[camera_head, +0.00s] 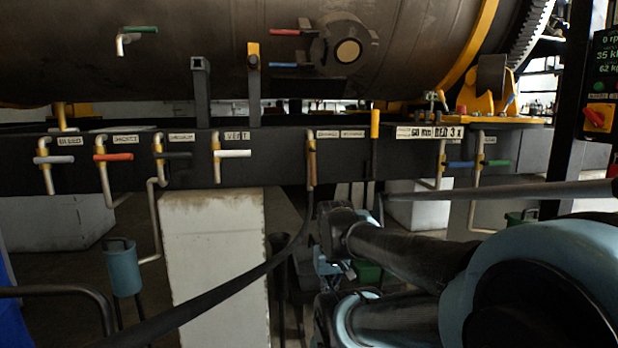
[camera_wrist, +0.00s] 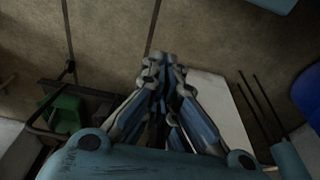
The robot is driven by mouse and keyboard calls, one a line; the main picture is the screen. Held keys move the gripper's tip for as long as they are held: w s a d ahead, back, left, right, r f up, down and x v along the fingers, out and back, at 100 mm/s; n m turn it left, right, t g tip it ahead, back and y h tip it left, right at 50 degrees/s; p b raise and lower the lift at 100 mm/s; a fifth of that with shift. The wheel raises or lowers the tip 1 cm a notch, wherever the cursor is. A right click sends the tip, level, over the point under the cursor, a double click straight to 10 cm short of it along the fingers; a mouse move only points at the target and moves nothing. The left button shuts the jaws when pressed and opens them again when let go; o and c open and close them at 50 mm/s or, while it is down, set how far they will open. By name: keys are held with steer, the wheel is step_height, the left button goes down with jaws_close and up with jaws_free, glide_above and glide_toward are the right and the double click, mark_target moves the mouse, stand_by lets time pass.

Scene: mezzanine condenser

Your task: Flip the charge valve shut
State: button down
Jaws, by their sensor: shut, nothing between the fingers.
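A row of lever valves is fixed along the dark beam below the big drum in the head view. I cannot read which label says charge, so I cannot tell which is the charge valve. A brown lever (camera_head: 312,162) hangs upright. My gripper (camera_wrist: 162,62) is shut and empty, pointing at floor in the wrist view. In the head view it is low, partly hidden by my arm.
The drum (camera_head: 190,60) carries more levers: green (camera_head: 142,29), red (camera_head: 285,32) and blue (camera_head: 283,65). A pale block (camera_head: 212,250) stands under the beam.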

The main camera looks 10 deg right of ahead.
steer(key=w+d+r+n+t+h, duration=0.1)
steer(key=w+d+r+n+h, duration=0.2)
steer(key=w+r, duration=0.6)
steer(key=w+d+r+n+t+h, duration=0.15)
steer(key=w+r+h, duration=0.4)
steer(key=w, duration=0.75)
steer(key=w+a+r+n+t+h, duration=0.1)
steer(key=w+a+r+t+h, duration=0.1)
steer(key=w+a, duration=0.6)
steer(key=w+a+r+n+t+h, duration=0.1)
steer(key=w+a+r+t+h, duration=0.2)
steer(key=w+a, duration=0.6)
step_height(320, 180, up, 2)
steer(key=shift+w+a+r+h, duration=0.15)
steer(key=shift+w+a+h, duration=0.15)
steer(key=shift+w+h, duration=0.45)
steer(key=shift+t, duration=0.25)
